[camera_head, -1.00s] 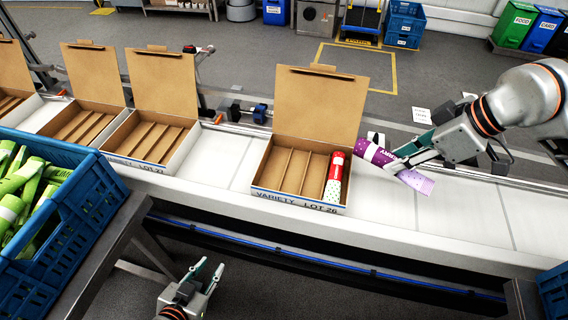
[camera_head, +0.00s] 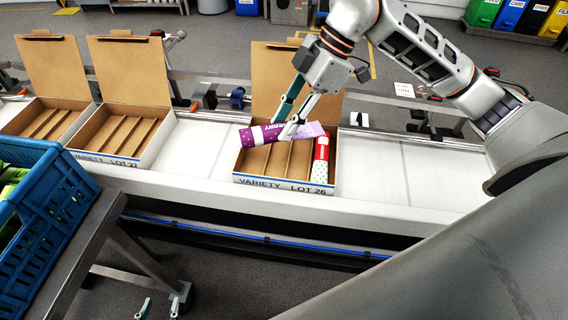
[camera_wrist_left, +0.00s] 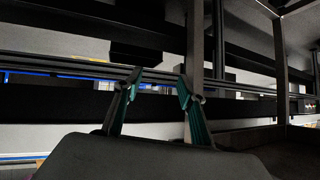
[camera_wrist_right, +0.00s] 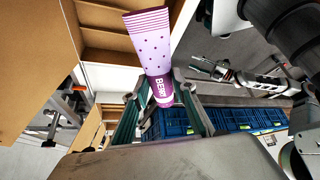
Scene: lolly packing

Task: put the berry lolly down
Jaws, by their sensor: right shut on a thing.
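My right gripper (camera_head: 288,124) is shut on the berry lolly (camera_head: 258,135), a purple and lilac wrapped tube, and holds it roughly crosswise over the open LOT 26 box (camera_head: 262,182). In the right wrist view the lolly (camera_wrist_right: 150,42) shows between the fingers, with the box's brown dividers behind it. I cannot tell whether it touches the dividers. A red lolly (camera_head: 321,150) with a white dotted end lies in the box's rightmost compartment. The compartments left of it look empty. My left gripper (camera_head: 159,308) is at the bottom edge, below the conveyor; the left wrist view shows its fingers (camera_wrist_left: 160,92) apart and empty.
The LOT 27 box (camera_head: 112,158) and another open box (camera_head: 45,118) stand to the left on the white conveyor (camera_head: 202,150). A blue crate (camera_head: 45,215) with green lollies is at the left. The LOT 26 box's raised lid stands behind my right gripper. The conveyor is bare to the right.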

